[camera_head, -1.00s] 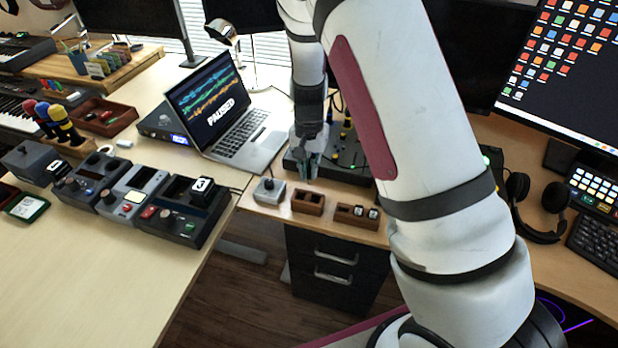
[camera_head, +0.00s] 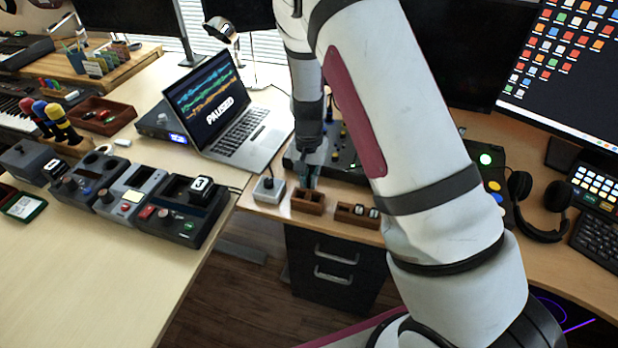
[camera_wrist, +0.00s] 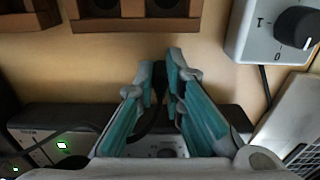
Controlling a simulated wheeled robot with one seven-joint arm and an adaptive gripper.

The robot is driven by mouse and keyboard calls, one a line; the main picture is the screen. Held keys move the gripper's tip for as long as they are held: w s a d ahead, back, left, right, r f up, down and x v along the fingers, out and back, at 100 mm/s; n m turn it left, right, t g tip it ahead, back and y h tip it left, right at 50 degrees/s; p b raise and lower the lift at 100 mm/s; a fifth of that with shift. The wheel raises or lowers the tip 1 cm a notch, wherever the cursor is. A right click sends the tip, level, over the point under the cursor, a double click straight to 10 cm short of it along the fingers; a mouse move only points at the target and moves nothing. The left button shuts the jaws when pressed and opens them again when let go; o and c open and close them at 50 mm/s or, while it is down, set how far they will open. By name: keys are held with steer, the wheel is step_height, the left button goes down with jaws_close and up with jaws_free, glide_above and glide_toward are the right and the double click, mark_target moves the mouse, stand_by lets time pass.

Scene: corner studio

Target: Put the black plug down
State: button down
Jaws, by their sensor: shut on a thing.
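My gripper (camera_head: 307,180) hangs just behind a small wooden block with two holes (camera_head: 308,202) at the front edge of the right desk. In the wrist view my gripper's teal fingers (camera_wrist: 161,76) are shut on the dark plug (camera_wrist: 160,92), which shows only as a thin black shape between them. In the head view the plug is too small and hidden to make out. The wooden block also shows at the top of the wrist view (camera_wrist: 133,24), apart from the fingertips. Bare desk lies between them.
A grey box with a black knob (camera_head: 268,189) stands left of the block. A second wooden block (camera_head: 345,213) with small items stands to the right. A dark mixer (camera_head: 347,166) lies behind, and a laptop (camera_head: 232,140) stands at left.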

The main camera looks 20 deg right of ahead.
steer(key=shift+f, duration=0.1)
steer(key=c, duration=1.7)
jaws_free()
